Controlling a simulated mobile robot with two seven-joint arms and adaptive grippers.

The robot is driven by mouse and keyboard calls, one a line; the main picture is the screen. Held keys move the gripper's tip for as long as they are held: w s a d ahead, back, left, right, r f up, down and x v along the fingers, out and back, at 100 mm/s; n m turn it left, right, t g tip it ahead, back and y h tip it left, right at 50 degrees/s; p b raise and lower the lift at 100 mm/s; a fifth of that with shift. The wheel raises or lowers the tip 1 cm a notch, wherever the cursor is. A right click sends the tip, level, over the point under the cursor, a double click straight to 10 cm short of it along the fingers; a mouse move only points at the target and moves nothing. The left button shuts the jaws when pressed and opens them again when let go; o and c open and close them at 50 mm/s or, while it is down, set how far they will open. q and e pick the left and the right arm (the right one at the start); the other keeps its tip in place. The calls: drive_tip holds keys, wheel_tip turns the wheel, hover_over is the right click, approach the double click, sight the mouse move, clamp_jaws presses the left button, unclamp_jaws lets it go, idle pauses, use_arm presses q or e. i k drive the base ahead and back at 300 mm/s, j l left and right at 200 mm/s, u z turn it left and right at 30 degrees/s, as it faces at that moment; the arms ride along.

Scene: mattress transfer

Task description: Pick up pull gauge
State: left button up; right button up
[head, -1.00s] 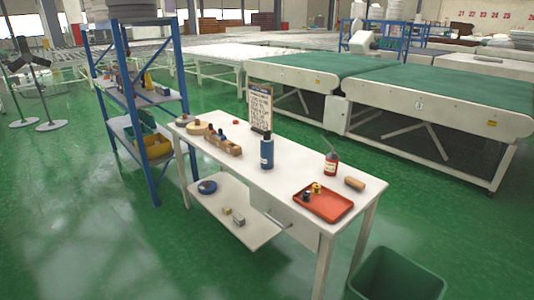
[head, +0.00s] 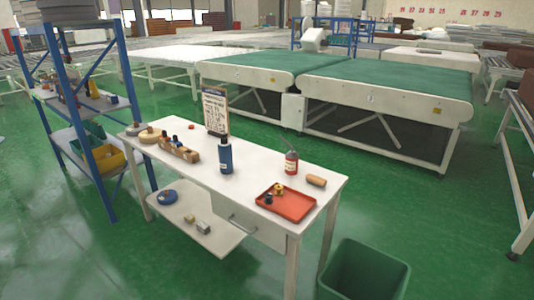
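I cannot pick out a pull gauge for sure; the small items are too small to tell. A white workbench (head: 254,182) stands in front of me. On its right end lies a red tray (head: 291,207) holding small brass-coloured and black items (head: 274,193). A tan cylinder (head: 316,181) lies beside the tray, with a red spouted can (head: 291,163) behind it. A blue bottle (head: 225,156) stands mid-bench, with a wooden holder (head: 179,151) to its left. Neither of my grippers is in view.
A sign (head: 215,110) stands at the bench's back edge. The lower shelf (head: 188,213) holds a blue roll and small blocks. A green bin (head: 363,270) stands front right. A blue-framed rack (head: 87,150) is at left, green-topped conveyors (head: 395,84) behind. Green floor lies open at right.

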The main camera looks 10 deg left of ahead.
sight(225, 156)
drive_tip(key=i+j+z, duration=0.2)
drive_tip(key=j+z, duration=0.2)
drive_tip(key=i+j+z, duration=0.2)
drive_tip(key=j, duration=0.25)
drive_tip(key=i+j+z, duration=0.1)
drive_tip(key=j, duration=0.35)
drive_tip(key=i+j+z, duration=0.1)
drive_tip(key=j, duration=0.35)
drive_tip(key=i+j, duration=0.1)
drive_tip(key=j, duration=0.4)
drive_tip(key=i+j+z, duration=0.15)
drive_tip(key=j, duration=0.3)
